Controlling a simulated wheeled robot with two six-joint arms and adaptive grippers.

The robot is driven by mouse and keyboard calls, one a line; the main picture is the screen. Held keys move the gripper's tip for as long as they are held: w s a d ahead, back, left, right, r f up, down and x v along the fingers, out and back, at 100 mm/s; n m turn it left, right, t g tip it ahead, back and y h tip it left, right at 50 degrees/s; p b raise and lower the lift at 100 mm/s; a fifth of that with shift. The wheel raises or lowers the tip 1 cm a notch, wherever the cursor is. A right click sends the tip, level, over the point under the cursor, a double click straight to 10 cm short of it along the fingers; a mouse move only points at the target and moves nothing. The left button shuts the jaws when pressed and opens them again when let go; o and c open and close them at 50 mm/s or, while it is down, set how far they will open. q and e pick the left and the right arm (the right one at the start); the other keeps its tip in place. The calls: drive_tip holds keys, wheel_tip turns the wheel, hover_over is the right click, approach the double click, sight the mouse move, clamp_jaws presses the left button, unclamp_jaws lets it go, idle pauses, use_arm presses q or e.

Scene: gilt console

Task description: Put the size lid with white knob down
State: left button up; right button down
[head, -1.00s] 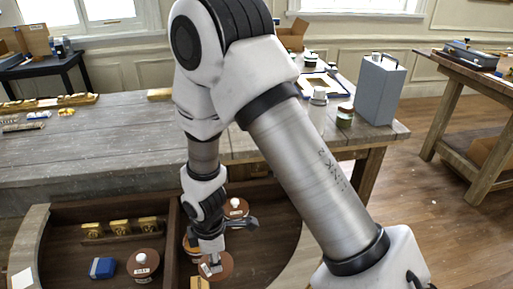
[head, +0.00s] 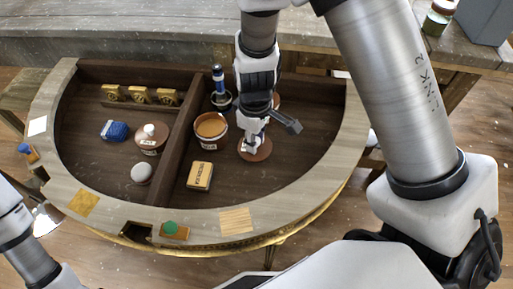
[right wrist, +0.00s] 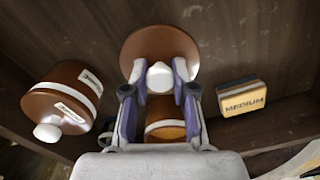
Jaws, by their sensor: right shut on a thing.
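A brown round lid (head: 256,152) with a white knob is in the right compartment of the half-round console. My right gripper (head: 252,142) points down at it. In the right wrist view, the gripper (right wrist: 160,90) is shut on the white knob (right wrist: 159,76), with the brown disc (right wrist: 150,43) beyond the fingertips. I cannot tell whether the disc touches the compartment floor. An open brown jar (head: 210,126) with a white band stands left of the gripper. It shows between the fingers in the wrist view (right wrist: 166,131). My left gripper is out of view.
A yellow MEDIUM block (head: 199,176) lies in front of the open jar. A lidded brown jar (right wrist: 62,96) stands near the gripper.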

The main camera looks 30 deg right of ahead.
wheel_tip(320, 180, down, 3)
drive_tip(key=shift+s+a+r+b, duration=0.1)
drive_tip(key=shift+s+a+b, duration=0.05)
drive_tip(key=shift+b, duration=0.2)
drive_tip(key=shift+a+f, duration=0.1)
drive_tip(key=shift+f, duration=0.25)
drive_tip(key=shift+f, duration=0.1)
drive_tip(key=shift+f, duration=0.1)
drive_tip(key=c, duration=0.9)
unclamp_jaws()
drive_tip(key=shift+c, duration=0.2)
